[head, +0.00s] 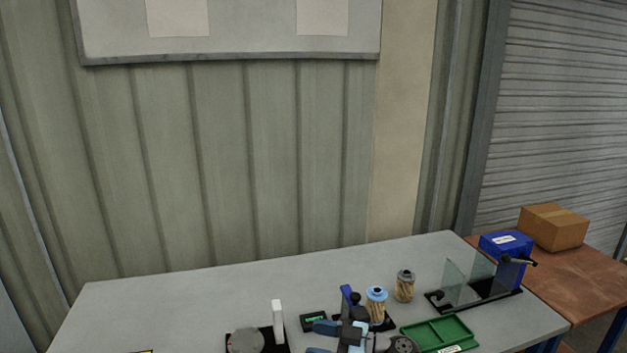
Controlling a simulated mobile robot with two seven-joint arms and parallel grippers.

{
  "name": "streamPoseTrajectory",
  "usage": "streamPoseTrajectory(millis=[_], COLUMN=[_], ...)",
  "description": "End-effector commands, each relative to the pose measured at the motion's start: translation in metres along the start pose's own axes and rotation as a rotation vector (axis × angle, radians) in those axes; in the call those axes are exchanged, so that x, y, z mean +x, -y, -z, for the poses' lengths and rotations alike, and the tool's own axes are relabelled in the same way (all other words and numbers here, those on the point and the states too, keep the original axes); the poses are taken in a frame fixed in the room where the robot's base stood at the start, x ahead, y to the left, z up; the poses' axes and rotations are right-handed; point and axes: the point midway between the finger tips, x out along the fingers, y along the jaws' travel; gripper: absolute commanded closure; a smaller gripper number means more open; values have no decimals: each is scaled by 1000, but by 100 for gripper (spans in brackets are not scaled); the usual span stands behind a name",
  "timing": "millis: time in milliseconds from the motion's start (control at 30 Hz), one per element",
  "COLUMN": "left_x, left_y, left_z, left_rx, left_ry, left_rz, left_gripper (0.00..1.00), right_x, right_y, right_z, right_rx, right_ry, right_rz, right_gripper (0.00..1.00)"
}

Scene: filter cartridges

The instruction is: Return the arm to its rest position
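What looks like my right gripper (322,339) shows at the bottom middle edge, with two light-blue fingers pointing left and a gap between them. It appears open, with nothing seen between the fingers; its lower part is cut off by the frame. A filter cartridge with a blue cap (376,305) stands upright behind it, on a dark base that is partly hidden. A second cartridge with a grey cap (405,286) stands upright to the right and farther back. My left gripper is not in view.
The grey table (210,295) is clear at its back left. A green tray (438,332), a fixture with clear panels (468,279), a small display (314,320) and a round grey device (245,341) stand on it. A brown side table (570,270) holds a blue bin (506,243) and cardboard box (553,227).

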Motion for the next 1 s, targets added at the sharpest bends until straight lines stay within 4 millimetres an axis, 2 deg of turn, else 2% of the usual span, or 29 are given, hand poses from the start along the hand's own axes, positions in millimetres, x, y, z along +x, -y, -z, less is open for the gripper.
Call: streamPoseTrajectory(millis=[33,167,233,367,500,700,800,900,1000], left_x=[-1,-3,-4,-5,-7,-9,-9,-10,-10], left_y=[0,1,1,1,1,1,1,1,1], left_z=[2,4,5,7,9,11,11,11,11], left_rx=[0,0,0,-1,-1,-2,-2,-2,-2], left_ry=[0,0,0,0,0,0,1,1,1], left_rz=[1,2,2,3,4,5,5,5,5], left_gripper=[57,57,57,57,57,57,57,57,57], right_x=[-7,-34,-54,-99,-152,-214,-232,-241,-244], right_y=[15,35,46,72,116,195,225,243,249], right_z=[-5,-17,-30,-62,-105,-154,-166,-172,-173], right_rx=[11,20,39,93,182,319,366,392,399], right_ry=[-74,-188,-199,-128,60,380,486,546,567], right_rz=[-77,-322,-466,-718,-926,-1029,-1021,-1006,-999], right_gripper=[41,41,41,41,41,41,41,41,41])
